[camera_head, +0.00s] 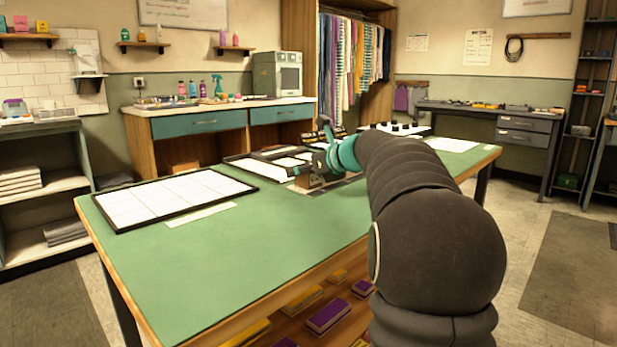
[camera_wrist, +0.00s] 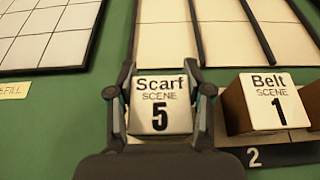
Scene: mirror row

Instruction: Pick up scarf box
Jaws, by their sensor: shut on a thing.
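The scarf box (camera_wrist: 160,106) is a small box with a white top reading "Scarf SCENE 5", in the middle of the wrist view. My gripper (camera_wrist: 161,88) has one finger on each side of it and is shut on it. In the head view my gripper (camera_head: 318,170) is over the far part of the green table (camera_head: 250,245). The scarf box is too small and hidden there to tell apart. I cannot tell whether the box touches the table.
A brown belt box (camera_wrist: 267,103) with a white top stands close to the right, on a dark numbered strip (camera_wrist: 285,150). A black-framed white grid board (camera_head: 170,198) lies on the table's left. Framed white panels (camera_wrist: 195,35) lie behind the scarf box. The table's near part is clear.

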